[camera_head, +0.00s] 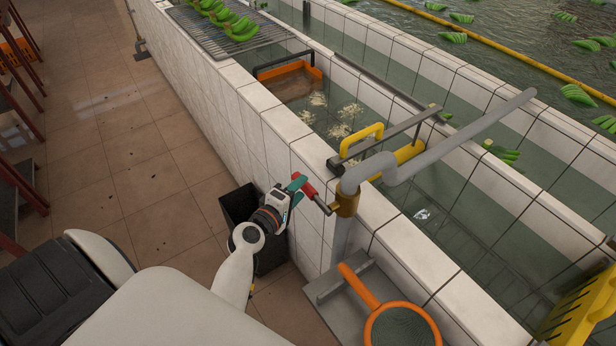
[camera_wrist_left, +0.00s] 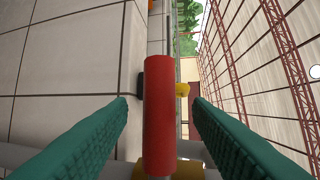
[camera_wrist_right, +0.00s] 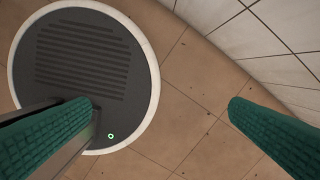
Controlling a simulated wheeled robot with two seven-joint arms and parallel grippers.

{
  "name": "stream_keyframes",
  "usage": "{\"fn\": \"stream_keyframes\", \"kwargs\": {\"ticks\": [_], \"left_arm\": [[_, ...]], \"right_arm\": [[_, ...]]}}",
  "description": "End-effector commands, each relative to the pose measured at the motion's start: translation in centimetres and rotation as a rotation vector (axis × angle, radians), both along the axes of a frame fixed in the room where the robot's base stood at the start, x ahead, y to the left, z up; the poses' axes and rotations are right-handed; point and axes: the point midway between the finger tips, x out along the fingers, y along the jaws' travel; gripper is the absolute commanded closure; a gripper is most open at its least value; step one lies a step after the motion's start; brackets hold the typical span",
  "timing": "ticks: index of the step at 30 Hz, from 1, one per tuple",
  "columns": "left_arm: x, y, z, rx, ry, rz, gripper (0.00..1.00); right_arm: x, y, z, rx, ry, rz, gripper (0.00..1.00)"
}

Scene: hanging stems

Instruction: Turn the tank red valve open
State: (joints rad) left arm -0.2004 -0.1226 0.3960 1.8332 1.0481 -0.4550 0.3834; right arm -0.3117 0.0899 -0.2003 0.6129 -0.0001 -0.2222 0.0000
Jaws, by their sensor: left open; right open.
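The red valve handle (camera_head: 308,189) is a red grip on a metal lever that runs to a brass valve body (camera_head: 346,203) on the grey pipe at the tank wall. My left gripper (camera_head: 298,184) is at the outer end of the red handle. In the left wrist view the red handle (camera_wrist_left: 159,115) stands between the two green fingers, with a gap on each side. The left gripper is open around it. My right gripper (camera_wrist_right: 160,108) shows only in the right wrist view, open and empty above the floor.
The tiled tank wall (camera_head: 281,125) runs beside the left arm. A dark bin (camera_head: 238,206) stands on the floor behind the left gripper. Green bananas (camera_head: 226,18) lie on a metal rack.

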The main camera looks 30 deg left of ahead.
Motion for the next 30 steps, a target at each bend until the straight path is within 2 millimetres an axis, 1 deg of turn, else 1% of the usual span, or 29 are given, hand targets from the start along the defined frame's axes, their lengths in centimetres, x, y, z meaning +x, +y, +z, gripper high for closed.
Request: {"fn": "stream_keyframes", "kwargs": {"ticks": [1, 3, 6, 9, 15, 20, 21, 28, 30], "left_arm": [[1.1, 0.0, 0.1, -0.001, -0.002, -0.001, 0.54], [2.2, 0.0, -0.2, -0.001, 0.0, -0.002, 0.54], [3.4, 0.0, -0.6, 0.0, 0.0, -0.001, 0.54], [4.2, 0.0, -0.7, 0.0, 0.0, -0.001, 0.54], [4.7, 0.0, -0.9, 0.002, 0.001, -0.001, 0.54], [4.6, 0.0, -0.9, 0.002, 0.001, -0.001, 0.54], [4.6, 0.0, -0.9, 0.002, 0.001, -0.001, 0.61], [4.6, 0.0, -0.9, 0.001, 0.002, -0.001, 0.98], [4.6, 0.0, -0.9, 0.001, 0.002, -0.001, 1.0]], "right_arm": [[0.3, 0.0, 0.4, 0.0, -0.004, 0.0, 0.0], [0.9, 0.1, 0.6, 0.002, -0.012, -0.001, 0.0], [1.7, 0.4, 0.7, 0.006, -0.025, -0.001, 0.0], [1.9, 0.8, 0.8, 0.012, -0.03, -0.003, 0.0], [1.7, 1.5, 0.8, 0.02, -0.027, -0.006, 0.0], [1.5, 1.4, 0.8, 0.019, -0.024, -0.007, 0.0], [1.5, 1.4, 0.8, 0.019, -0.024, -0.007, 0.0], [1.3, 1.1, 0.7, 0.014, -0.021, -0.005, 0.0], [1.3, 0.9, 0.7, 0.012, -0.02, -0.004, 0.0]]}}
